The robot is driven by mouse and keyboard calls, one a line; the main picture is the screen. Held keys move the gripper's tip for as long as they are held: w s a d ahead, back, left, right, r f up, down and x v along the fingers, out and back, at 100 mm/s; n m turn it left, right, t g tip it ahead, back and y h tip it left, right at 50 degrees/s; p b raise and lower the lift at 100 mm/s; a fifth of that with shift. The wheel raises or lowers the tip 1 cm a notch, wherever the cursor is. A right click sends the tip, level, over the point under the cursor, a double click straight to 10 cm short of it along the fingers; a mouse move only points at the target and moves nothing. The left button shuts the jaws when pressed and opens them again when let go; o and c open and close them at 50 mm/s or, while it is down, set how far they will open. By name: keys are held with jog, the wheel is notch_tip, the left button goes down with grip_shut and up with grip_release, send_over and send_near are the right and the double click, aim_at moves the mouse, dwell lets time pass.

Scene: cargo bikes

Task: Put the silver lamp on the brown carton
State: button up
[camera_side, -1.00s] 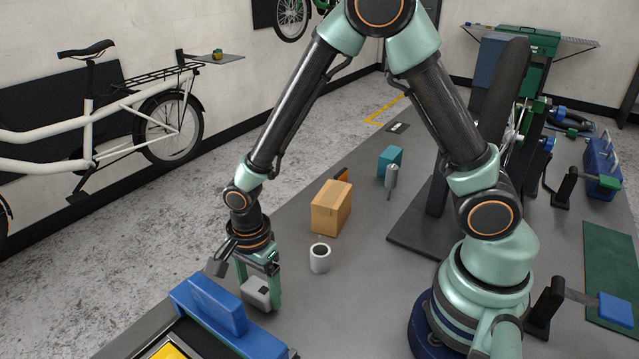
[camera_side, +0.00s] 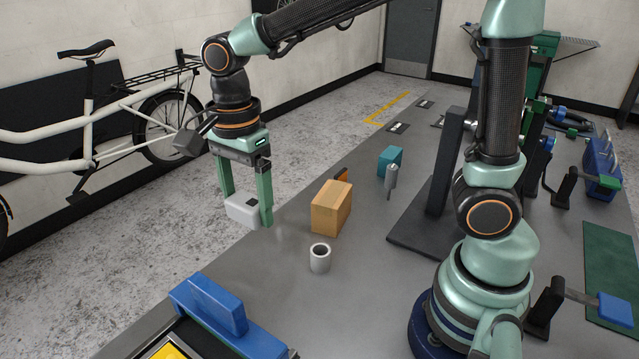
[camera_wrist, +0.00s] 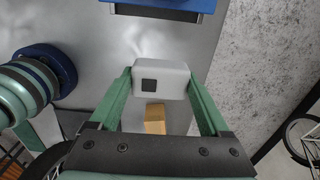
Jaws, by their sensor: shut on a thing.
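The silver lamp (camera_side: 241,210) is a small pale block with a dark square on it. My gripper (camera_side: 247,208) is shut on it and holds it in the air, left of the brown carton. The lamp also shows between the green fingers in the wrist view (camera_wrist: 162,79). The brown carton (camera_side: 331,208) stands closed on the grey bench. In the wrist view the carton (camera_wrist: 155,118) shows beyond the gripper's base, partly hidden by it.
A white cup-like cylinder (camera_side: 320,257) stands in front of the carton. A teal box (camera_side: 390,161) and a grey upright tool (camera_side: 391,181) stand behind it. A blue block fixture (camera_side: 212,305) is at the front left.

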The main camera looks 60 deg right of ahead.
jog(key=w+d+r+m, duration=0.2)
jog(key=d, duration=0.4)
jog(key=w+d+r+m, duration=0.2)
jog(key=d, duration=0.4)
notch_tip(320, 180, up, 4)
jog(key=m, duration=0.5)
send_over(333, 193)
notch_tip(333, 193, down, 19)
jog(key=shift+a+f, duration=0.1)
jog(key=shift+f, duration=0.1)
jog(key=shift+f, duration=0.15)
jog(key=o, duration=1.2)
jog(key=shift+o, duration=0.2)
